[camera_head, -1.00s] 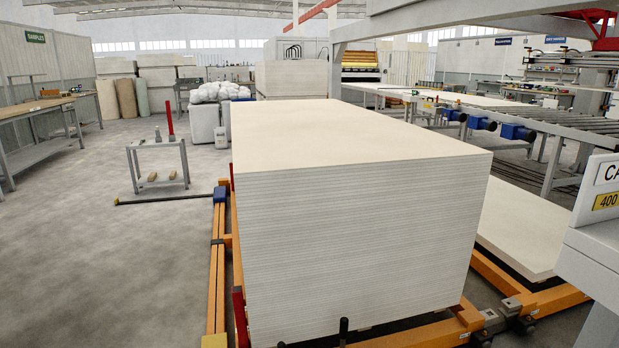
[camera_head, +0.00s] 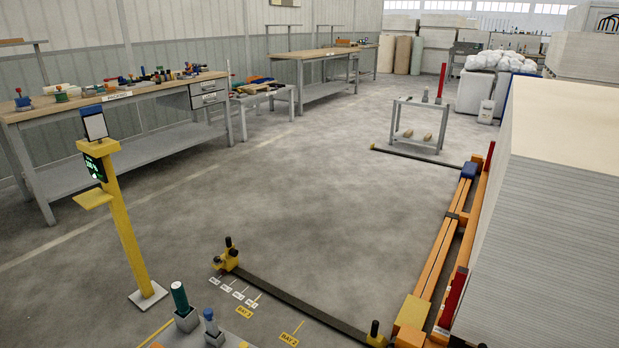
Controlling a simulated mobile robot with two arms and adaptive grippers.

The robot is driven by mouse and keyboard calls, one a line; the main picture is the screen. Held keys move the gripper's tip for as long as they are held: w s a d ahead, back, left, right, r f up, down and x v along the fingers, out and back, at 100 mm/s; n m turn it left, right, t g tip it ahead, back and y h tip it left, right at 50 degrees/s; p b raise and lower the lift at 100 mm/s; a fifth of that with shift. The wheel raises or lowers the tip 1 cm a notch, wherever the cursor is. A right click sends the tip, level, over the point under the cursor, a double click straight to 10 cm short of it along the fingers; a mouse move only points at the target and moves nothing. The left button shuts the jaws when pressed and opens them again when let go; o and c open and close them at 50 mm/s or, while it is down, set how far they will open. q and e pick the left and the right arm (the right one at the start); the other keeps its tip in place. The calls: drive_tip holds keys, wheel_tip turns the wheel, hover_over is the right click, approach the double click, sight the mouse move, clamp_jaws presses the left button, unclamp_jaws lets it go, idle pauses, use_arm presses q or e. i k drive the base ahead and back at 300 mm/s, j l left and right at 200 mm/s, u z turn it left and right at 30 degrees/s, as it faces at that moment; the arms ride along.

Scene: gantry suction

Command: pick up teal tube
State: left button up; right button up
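A dark teal tube (camera_head: 180,298) stands nearly upright in a small grey square holder (camera_head: 188,321) at the bottom of the head view, left of centre. A shorter grey-blue item with a rounded top (camera_head: 210,322) stands in a second holder just right of it. Neither of my grippers shows in this view.
A yellow post (camera_head: 122,222) with a screen stands left of the tube. A workbench (camera_head: 150,87) with tools lies behind it. A dark floor bar (camera_head: 300,303) runs to the orange frame and tall white board stack (camera_head: 545,225) at right. The middle floor is clear.

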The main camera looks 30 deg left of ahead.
sight(178, 292)
drive_tip(key=u, duration=1.9)
